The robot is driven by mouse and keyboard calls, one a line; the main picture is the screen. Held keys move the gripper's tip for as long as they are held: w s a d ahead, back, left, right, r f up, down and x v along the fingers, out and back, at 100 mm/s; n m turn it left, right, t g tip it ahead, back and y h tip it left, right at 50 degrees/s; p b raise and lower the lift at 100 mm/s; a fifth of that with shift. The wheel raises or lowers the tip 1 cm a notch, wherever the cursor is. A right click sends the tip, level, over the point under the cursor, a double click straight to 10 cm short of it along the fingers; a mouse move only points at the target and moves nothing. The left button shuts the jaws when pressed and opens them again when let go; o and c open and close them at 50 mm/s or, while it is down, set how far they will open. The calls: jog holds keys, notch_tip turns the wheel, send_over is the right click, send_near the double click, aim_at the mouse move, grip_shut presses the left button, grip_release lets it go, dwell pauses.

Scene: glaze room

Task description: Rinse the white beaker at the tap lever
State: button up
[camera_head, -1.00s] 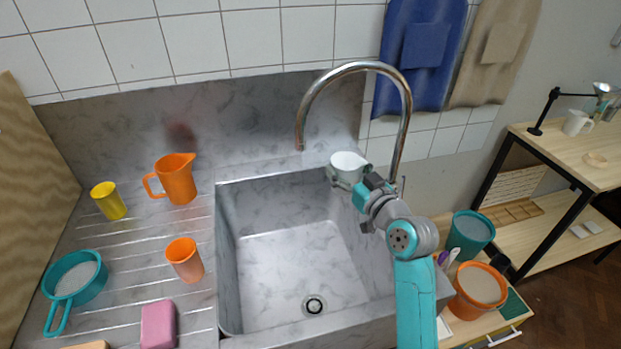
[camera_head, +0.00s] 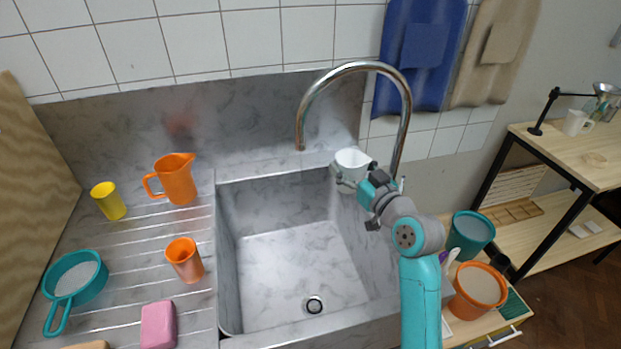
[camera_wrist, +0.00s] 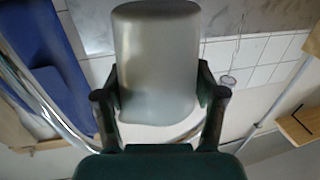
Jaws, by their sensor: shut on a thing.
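The white beaker (camera_head: 350,162) is held by my gripper (camera_head: 356,180) above the right back part of the sink, near the base of the tap. In the wrist view the beaker (camera_wrist: 158,62) sits between the two fingers of my gripper (camera_wrist: 160,98), which touch its sides. The tap (camera_head: 356,68) is a tall chrome arch. Its outlet hangs to the left of the beaker, apart from it. The tap lever cannot be made out clearly; my gripper and arm cover the area around the tap's base.
The sink basin (camera_head: 285,270) is empty. On the drainboard (camera_head: 130,265) at left stand an orange jug (camera_head: 177,182), an orange cup (camera_head: 185,262), a yellow cup (camera_head: 109,201), a teal sieve (camera_head: 78,280) and a pink sponge (camera_head: 158,325). Buckets (camera_head: 480,285) stand at right.

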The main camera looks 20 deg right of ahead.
jog(key=d+r, duration=0.1)
jog(key=d, duration=0.1)
jog(key=s+d+r, duration=0.1)
jog(key=r, duration=0.1)
jog(key=shift+s+d+r, duration=0.15)
jog(key=shift+d, duration=0.25)
jog(key=shift+s, duration=0.1)
dwell(0.5)
